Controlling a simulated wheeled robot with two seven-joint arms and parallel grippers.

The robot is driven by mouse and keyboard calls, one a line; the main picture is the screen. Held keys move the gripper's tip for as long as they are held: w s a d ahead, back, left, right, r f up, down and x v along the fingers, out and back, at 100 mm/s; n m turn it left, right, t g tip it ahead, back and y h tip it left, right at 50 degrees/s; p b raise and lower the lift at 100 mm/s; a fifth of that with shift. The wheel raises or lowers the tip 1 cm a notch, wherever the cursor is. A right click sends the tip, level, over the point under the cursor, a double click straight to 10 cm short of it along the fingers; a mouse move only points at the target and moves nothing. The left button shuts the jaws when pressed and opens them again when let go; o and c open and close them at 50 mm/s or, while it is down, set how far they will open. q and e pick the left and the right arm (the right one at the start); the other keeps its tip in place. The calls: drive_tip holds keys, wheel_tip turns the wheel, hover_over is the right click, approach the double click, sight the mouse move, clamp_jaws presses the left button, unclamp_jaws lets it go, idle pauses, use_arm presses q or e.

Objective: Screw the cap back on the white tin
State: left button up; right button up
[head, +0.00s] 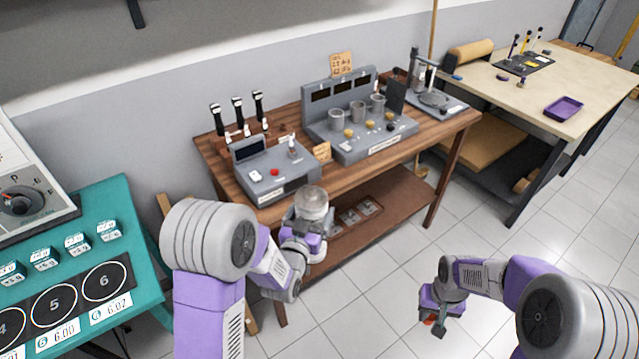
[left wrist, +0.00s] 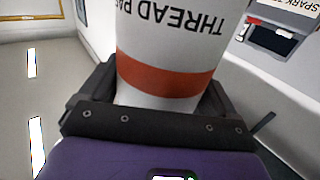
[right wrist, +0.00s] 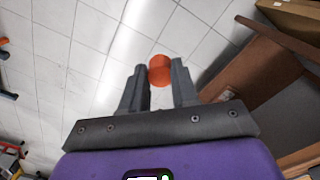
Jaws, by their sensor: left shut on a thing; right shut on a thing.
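The white tin (left wrist: 165,50) stands in my left gripper (left wrist: 160,100). It has an orange-red band and dark lettering, of which "THREAD" can be read, upside down in the left wrist view. In the head view the tin (head: 312,203) shows from above, held in front of the wooden bench by my left gripper (head: 311,222). The orange-red cap (right wrist: 159,70) is between the fingertips of my right gripper (right wrist: 158,82). In the head view my right gripper (head: 434,322) is low at the right, over the floor, well apart from the tin. A little of the cap's red shows there.
The wooden bench (head: 445,127) carries grey consoles with metal cups (head: 357,111) and a row of black-handled tools (head: 238,107). A teal table (head: 125,225) is at the left. A pale table (head: 590,95) with a purple tray (head: 564,107) is at the right. Tiled floor between my grippers is clear.

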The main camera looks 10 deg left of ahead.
use_arm(q)
drive_tip(key=s+d+f+m+g+h, duration=0.4)
drive_tip(key=s+d+f+m+h, duration=0.3)
drive_tip(key=d+f+h, duration=0.3)
wheel_tip(320, 180, down, 3)
drive_tip(key=d, duration=0.2)
drive_tip(key=shift+d+r+h, duration=0.2)
drive_tip(key=shift+d+h, duration=0.1)
drive_tip(key=shift+d, duration=0.05)
drive_tip(key=shift+s, duration=0.15)
use_arm(e)
drive_tip(key=w+a+r+m, duration=0.2)
drive_tip(key=w+a+r, duration=0.1)
drive_tip(key=a+r, duration=0.6)
drive_tip(key=w+a+r+m, duration=0.2)
drive_tip(key=a+r+m, duration=0.1)
drive_tip(key=a+r, duration=0.6)
drive_tip(key=a, duration=0.3)
drive_tip(key=shift+w+r+m, duration=0.3)
drive_tip(key=shift+w, duration=0.1)
drive_tip(key=shift+a, duration=0.1)
drive_tip(key=shift+f, duration=2.05)
drive_tip(key=shift+s, duration=0.1)
drive_tip(key=shift+f, duration=0.85)
